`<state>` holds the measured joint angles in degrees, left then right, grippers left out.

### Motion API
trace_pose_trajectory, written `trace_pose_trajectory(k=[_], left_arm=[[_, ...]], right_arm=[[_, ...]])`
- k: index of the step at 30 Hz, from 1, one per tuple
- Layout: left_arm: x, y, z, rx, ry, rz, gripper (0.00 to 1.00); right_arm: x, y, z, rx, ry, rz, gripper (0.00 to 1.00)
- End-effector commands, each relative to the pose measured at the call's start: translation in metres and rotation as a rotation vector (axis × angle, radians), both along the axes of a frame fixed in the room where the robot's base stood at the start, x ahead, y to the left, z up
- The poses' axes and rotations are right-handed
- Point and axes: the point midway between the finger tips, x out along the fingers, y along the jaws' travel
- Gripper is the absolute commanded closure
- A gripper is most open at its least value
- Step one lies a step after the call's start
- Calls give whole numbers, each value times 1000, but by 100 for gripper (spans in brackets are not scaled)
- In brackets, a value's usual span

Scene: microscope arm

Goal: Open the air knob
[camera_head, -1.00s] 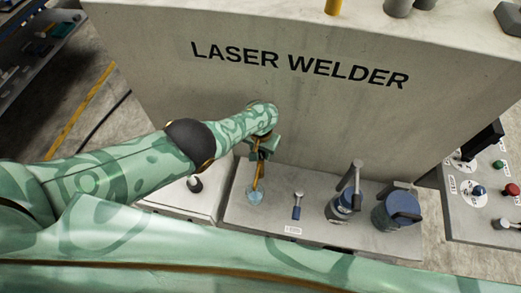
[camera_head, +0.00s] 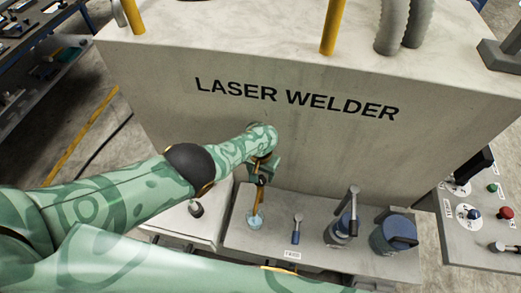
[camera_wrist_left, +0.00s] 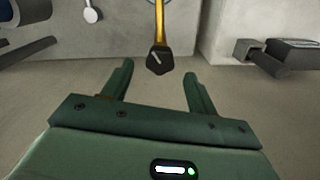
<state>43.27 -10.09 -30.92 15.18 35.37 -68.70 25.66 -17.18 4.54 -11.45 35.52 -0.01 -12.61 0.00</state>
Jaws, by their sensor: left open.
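A small black knob (camera_wrist_left: 159,60) with a white pointer line sits on a yellow pipe. I take it as the air knob. It also shows in the head view as a small dark shape (camera_head: 262,181) above the light blue disc where the pipe meets the shelf. My left gripper (camera_wrist_left: 157,88) is open, its two green fingers pointing at the knob. The knob appears between and just beyond the fingertips, apart from both. In the head view the left gripper (camera_head: 265,166) is small and partly hidden by its own wrist. My right gripper is not in view.
The grey LASER WELDER housing (camera_head: 300,135) rises behind the shelf (camera_head: 270,235). Right of the pipe stand a small blue-handled lever (camera_head: 296,230) and two larger blue valves (camera_head: 340,230) (camera_head: 395,233). A control panel (camera_head: 470,240) with coloured knobs is at far right.

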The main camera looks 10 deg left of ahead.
Motion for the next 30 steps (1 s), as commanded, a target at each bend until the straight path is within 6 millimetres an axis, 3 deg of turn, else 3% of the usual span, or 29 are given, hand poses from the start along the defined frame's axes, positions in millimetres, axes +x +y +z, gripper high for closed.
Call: trace_pose_trajectory(k=[1,13,16,30], left_arm=[[0,0,22,-1,-1,1,41],[0,0,115,-1,-2,0,41],[1,-4,107,-9,1,-2,41],[1,0,127,0,-2,1,41]], right_arm=[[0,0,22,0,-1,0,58],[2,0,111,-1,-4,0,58],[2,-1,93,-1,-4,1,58],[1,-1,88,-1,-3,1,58]])
